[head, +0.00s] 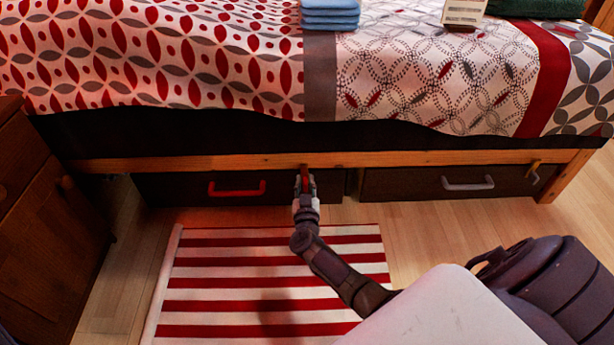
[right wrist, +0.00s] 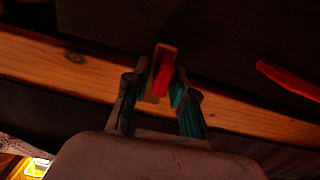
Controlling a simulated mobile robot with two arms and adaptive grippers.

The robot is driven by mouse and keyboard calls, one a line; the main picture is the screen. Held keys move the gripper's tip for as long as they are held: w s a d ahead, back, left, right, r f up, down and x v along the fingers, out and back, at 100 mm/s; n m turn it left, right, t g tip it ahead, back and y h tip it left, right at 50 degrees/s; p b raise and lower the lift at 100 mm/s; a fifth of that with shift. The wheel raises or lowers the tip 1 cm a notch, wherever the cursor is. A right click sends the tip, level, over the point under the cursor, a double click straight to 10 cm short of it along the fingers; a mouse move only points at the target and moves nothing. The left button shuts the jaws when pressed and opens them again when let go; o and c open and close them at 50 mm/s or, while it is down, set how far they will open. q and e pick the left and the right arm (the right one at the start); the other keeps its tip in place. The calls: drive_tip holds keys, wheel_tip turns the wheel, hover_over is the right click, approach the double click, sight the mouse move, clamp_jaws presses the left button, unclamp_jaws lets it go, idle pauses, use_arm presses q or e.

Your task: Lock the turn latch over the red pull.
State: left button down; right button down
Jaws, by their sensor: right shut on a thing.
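The red pull (head: 238,188) is a bar handle on the dark left drawer (head: 170,189) under the bed. It also shows in the right wrist view (right wrist: 290,80), at the right. The turn latch (right wrist: 163,75) sits at the wooden bed rail (head: 200,163), to the right of the red pull in the head view. It has a red grip part and a tan plate. My right gripper (head: 304,181) is shut on the latch, with a finger on either side of it (right wrist: 160,92). The fingers hide much of the latch in the head view. My left gripper is not in view.
A second drawer (head: 415,183) with a grey pull (head: 468,184) is at the right, with a yellowish latch (head: 534,168) above it. A wooden cabinet (head: 45,220) stands at the left. A striped rug (head: 230,281) lies on the floor before the bed.

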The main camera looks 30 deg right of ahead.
drive_tip(key=shift+w+r+m, duration=0.1)
drive_tip(key=shift+m, duration=0.2)
drive_tip(key=c, duration=1.2)
unclamp_jaws()
drive_tip(key=shift+o, duration=0.2)
wheel_tip(320, 180, up, 10)
